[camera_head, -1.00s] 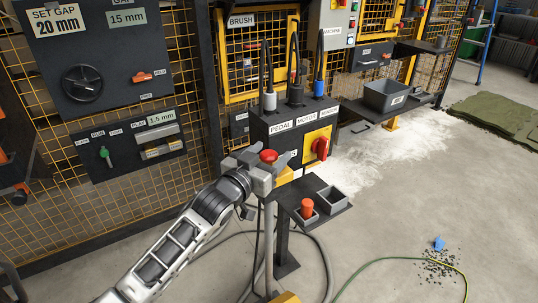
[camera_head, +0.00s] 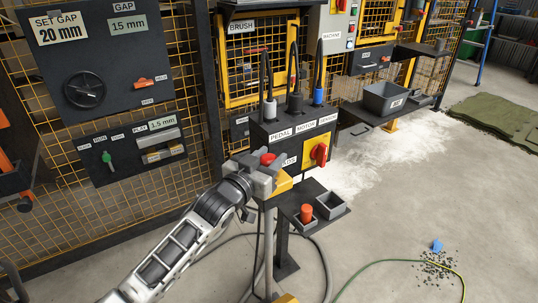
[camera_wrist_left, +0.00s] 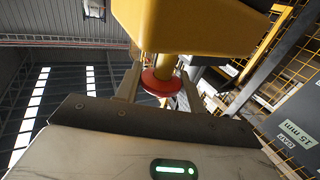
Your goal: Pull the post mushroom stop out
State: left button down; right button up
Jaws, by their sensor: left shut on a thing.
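The red post mushroom stop (camera_head: 267,158) sits at the yellow post head (camera_head: 284,183), beside the dark box with the PEDAL, MOTOR and SENSOR labels. My left gripper (camera_head: 262,168) is shut on the mushroom stop. In the left wrist view the red mushroom cap (camera_wrist_left: 160,84) shows between the two fingers, with its yellow stem running up to the yellow housing (camera_wrist_left: 190,25). My right gripper is in neither view.
The dark connector box (camera_head: 290,137) carries a red rotary switch (camera_head: 319,154) and several cables on top. A small shelf (camera_head: 318,221) holds an orange-red cylinder (camera_head: 306,213) in a cup. A gap panel (camera_head: 91,60) hangs at left. Hoses lie on the floor.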

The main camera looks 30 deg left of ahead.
pick_arm(q)
jog(key=shift+r, duration=0.3)
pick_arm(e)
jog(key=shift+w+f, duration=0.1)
pick_arm(q)
jog(key=c, duration=0.9)
grip_release()
jog(key=shift+o, duration=0.2)
jog(key=shift+f, duration=0.1)
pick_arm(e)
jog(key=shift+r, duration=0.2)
pick_arm(q)
jog(key=s+a, duration=0.1)
jog(key=s, duration=1.5)
jog(key=shift+a, duration=0.2)
jog(key=s+d+f+m+g+h+p, duration=0.1)
jog(key=s+d+f+g+p, duration=0.4)
jog(key=d+f, duration=0.7)
jog(key=s+d+g+h, duration=0.1)
jog(key=s+d+g, duration=0.1)
jog(key=s, duration=0.2)
jog(key=shift+s+f, duration=0.2)
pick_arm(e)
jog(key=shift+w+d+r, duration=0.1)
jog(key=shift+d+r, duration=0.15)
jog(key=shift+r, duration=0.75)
